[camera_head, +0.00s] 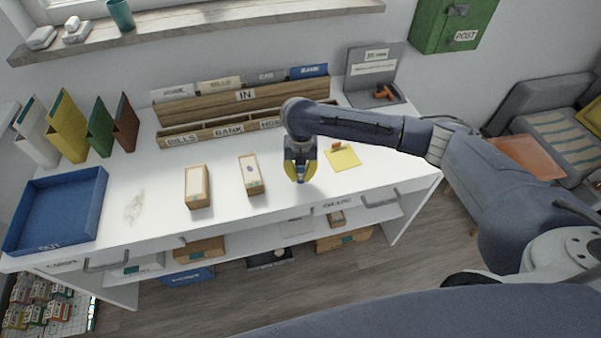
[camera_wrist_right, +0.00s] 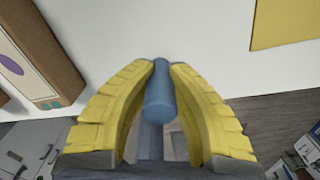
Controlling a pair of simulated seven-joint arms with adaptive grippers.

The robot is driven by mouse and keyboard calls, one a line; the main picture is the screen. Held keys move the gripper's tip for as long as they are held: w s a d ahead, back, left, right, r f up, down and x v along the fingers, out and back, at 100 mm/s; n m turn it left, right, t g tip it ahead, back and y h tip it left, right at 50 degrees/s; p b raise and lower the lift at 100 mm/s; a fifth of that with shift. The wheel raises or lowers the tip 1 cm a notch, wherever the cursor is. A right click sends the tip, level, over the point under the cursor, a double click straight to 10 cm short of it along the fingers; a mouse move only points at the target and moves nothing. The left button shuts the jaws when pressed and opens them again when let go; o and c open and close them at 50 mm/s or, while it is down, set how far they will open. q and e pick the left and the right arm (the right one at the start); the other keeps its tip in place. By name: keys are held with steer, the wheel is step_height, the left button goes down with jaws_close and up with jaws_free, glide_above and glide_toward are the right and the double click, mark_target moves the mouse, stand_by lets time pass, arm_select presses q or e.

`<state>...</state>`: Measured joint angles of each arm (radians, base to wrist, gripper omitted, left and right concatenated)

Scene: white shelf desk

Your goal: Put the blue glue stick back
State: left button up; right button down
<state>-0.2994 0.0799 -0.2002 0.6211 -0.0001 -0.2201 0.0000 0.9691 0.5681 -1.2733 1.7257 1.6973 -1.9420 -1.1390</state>
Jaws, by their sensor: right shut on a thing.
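My right gripper (camera_head: 299,176) has yellow fingers and is over the front part of the white desk (camera_head: 230,222), right of the middle. It is shut on the blue glue stick (camera_wrist_right: 160,92), which shows between the fingers in the right wrist view. In the head view the fingers hide most of the stick, and a bit of blue shows below them. I cannot tell how far the stick is above the desk top. A label that seems to read GLUE (camera_head: 337,204) is on the desk's front edge. My left gripper is not in view.
Two narrow brown boxes (camera_head: 197,186) (camera_head: 251,174) stand left of the gripper. A yellow sheet (camera_head: 343,159) lies to its right. A blue OUT tray (camera_head: 98,199) is at the left. A wooden sorter (camera_head: 240,108) stands at the back. Boxes (camera_head: 343,240) sit on the lower shelf.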

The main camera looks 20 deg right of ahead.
steer(key=shift+f, duration=0.1)
steer(key=c, duration=1.4)
jaws_free()
step_height(320, 180, up, 12)
steer(key=shift+r, duration=0.15)
